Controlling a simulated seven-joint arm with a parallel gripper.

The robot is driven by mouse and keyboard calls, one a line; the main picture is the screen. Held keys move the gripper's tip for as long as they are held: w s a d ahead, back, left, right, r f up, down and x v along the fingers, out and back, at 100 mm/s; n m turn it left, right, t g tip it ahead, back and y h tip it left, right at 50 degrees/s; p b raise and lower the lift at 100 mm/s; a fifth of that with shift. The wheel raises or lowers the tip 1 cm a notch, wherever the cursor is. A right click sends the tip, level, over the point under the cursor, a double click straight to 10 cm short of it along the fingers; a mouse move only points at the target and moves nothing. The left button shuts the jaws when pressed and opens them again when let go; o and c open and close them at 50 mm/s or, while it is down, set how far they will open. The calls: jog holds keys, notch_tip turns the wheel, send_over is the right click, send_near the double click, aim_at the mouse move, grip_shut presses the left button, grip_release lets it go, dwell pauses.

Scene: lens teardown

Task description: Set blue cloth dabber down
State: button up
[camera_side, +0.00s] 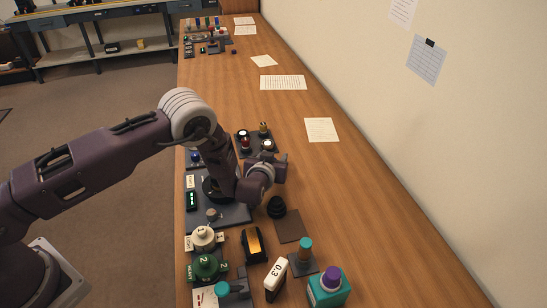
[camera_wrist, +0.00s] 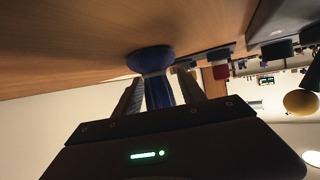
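The blue cloth dabber has a rounded blue head (camera_wrist: 150,59) and a blue handle (camera_wrist: 160,92) in the wrist view. Its handle stands between the two fingers of my gripper (camera_wrist: 160,95), which appear closed on it. The head points away from the gripper, toward the wooden table (camera_wrist: 70,62), and overlaps it in the picture. I cannot tell whether it touches the wood. In the side view my gripper (camera_side: 282,170) is low over the table, right of a dark tray of small parts. The dabber is hidden there by my wrist.
A black domed piece (camera_side: 277,207) and a brown pad (camera_side: 288,226) lie near my gripper. Closer are a white 0.3 block (camera_side: 275,278), a teal bottle with a purple cap (camera_side: 329,288) and a teal-topped piece (camera_side: 304,254). A paper sheet (camera_side: 322,130) lies beyond. The table's right side is clear.

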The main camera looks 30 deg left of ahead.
jog(key=shift+r, duration=0.1)
jog(key=shift+s+d+r, duration=0.1)
jog(key=shift+s+r, duration=0.1)
jog(key=shift+s, duration=0.05)
jog(key=v, duration=1.1)
jog(key=shift+s+r, duration=0.1)
jog(key=shift+s, duration=0.1)
jog(key=s+r+g+h, duration=0.2)
jog(key=s+r+h, duration=0.1)
jog(key=r, duration=0.8)
jog(key=s+r+g+h, duration=0.2)
jog(key=s+r, duration=0.2)
jog(key=r, duration=0.7)
jog(key=s+a+r+m+g, duration=0.1)
jog(key=s+a, duration=0.2)
jog(key=s, duration=0.6)
jog(key=s+a+r+m+g, duration=0.1)
jog(key=s+a+r, duration=0.1)
jog(key=s, duration=0.8)
jog(key=s+a+r+m+g, duration=0.1)
jog(key=s+a+r, duration=0.1)
jog(key=s, duration=0.7)
jog(key=shift+s+a+m+y, duration=0.3)
jog(key=shift+s+a+y, duration=0.1)
jog(key=shift+a, duration=0.45)
